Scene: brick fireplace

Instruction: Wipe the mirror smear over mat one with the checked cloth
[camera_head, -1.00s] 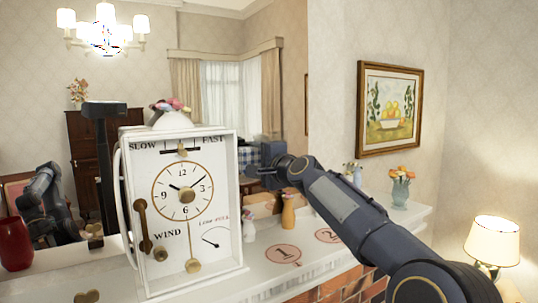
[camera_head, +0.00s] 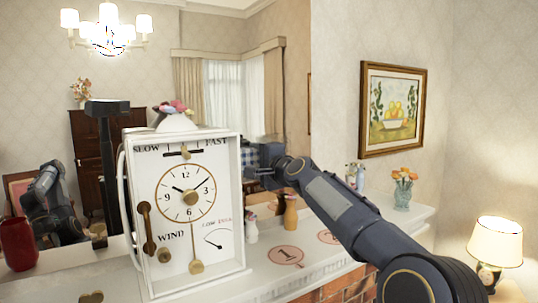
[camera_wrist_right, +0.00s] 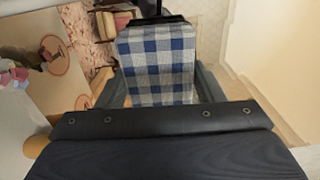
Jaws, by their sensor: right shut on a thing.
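My right gripper (camera_head: 265,172) is shut on the blue-and-white checked cloth (camera_wrist_right: 155,65), which fills the upper middle of the right wrist view. The gripper is raised in front of the mirror (camera_head: 222,95), above and behind round mat one (camera_head: 285,254). I cannot tell whether the cloth touches the glass. No smear can be made out. My left gripper is not in view; the dark arm at the left appears to be a mirror reflection.
A large white clock (camera_head: 227,180) stands left of the gripper. White (camera_head: 251,229) and orange (camera_head: 290,212) bottles stand below it. Mat two (camera_head: 328,237) is partly behind my right arm. A flower vase (camera_head: 402,194), lamp (camera_head: 495,242) and red vase (camera_head: 18,244) stand farther out.

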